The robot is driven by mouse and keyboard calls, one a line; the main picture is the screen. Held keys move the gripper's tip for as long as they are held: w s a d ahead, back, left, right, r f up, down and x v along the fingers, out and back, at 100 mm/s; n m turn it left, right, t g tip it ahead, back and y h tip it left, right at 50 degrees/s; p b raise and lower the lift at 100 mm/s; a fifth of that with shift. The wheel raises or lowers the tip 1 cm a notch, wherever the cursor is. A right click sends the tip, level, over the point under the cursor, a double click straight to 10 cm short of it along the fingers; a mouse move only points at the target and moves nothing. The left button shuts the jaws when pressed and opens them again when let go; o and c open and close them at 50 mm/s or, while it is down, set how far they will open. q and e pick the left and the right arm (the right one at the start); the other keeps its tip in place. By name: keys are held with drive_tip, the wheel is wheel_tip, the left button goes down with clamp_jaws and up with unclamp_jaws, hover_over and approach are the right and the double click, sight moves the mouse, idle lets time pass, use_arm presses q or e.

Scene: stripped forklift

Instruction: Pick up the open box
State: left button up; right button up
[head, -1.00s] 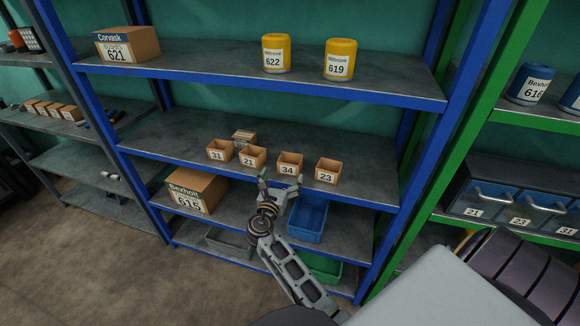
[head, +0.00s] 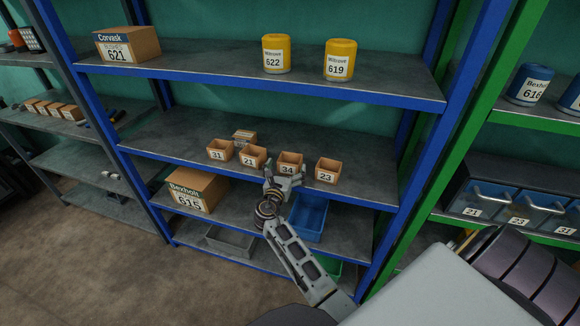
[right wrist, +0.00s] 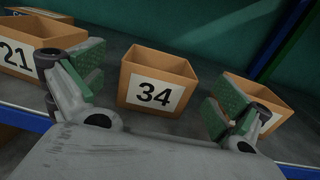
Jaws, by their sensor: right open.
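Several small open-topped cardboard boxes stand in a row on the middle blue shelf. In the head view they are box 31 (head: 220,151), box 21 (head: 253,157), box 34 (head: 290,163) and box 23 (head: 328,170). My right gripper (head: 284,178) is open and empty, just in front of box 34. In the right wrist view, box 34 (right wrist: 158,82) stands upright between and beyond the spread green-padded fingers (right wrist: 157,98). Box 21 (right wrist: 32,50) is behind the left finger and box 23 (right wrist: 262,98) behind the right one. My left gripper is not in view.
A small carton (head: 244,137) stands behind the row. The shelf's blue front edge (head: 180,163) runs below the boxes. A blue bin (head: 309,218) and a large carton (head: 198,190) sit on the shelf below. Yellow cans (head: 341,60) stand above.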

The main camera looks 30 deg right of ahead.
sight(292, 154)
drive_tip(key=shift+p+x, duration=0.3)
drive_tip(key=shift+x, duration=2)
drive_tip(key=c, duration=1.1)
drive_tip(key=shift+r, duration=0.1)
wheel_tip(292, 154, up, 10)
drive_tip(key=shift+p, duration=0.45)
drive_tip(key=shift+a, duration=0.1)
